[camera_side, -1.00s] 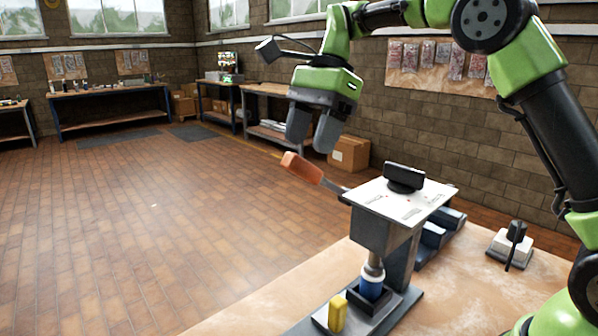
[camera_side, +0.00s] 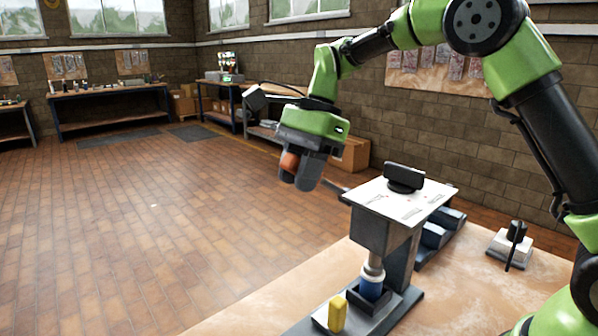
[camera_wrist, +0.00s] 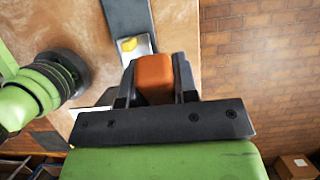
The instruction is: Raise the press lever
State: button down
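The press (camera_side: 377,230) stands on the bench, with a pale top plate (camera_side: 405,208) and a dark knob. Its lever (camera_side: 333,186) sticks out to the left and ends in an orange handle (camera_side: 290,160). My gripper (camera_side: 297,183) is at the handle, with one finger on each side of it. In the wrist view the orange handle (camera_wrist: 154,78) lies between the fingers of my gripper (camera_wrist: 154,80). Whether both fingers press on it is not clear. The side view hides part of the handle behind the fingers.
A blue part (camera_side: 370,287) sits under the press ram, and a yellow block (camera_side: 337,313) stands on the press base. A small white box with a black switch (camera_side: 514,240) is on the bench at right. Open floor lies left of the bench.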

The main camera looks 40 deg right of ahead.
jog(key=shift+d+r, duration=0.2)
jog(key=shift+r, duration=0.05)
dwell(0.6)
jog(key=shift+d+r+y, duration=0.55)
jog(key=shift+y, duration=0.15)
jog(key=d+r+y, duration=0.4)
jog(key=d+y, duration=0.5)
jog(key=d, duration=0.1)
jog(key=shift+d+r, duration=0.25)
jog(key=shift+r, duration=0.1)
jog(key=c, duration=0.9)
grip_release()
jog(key=shift+a, duration=0.15)
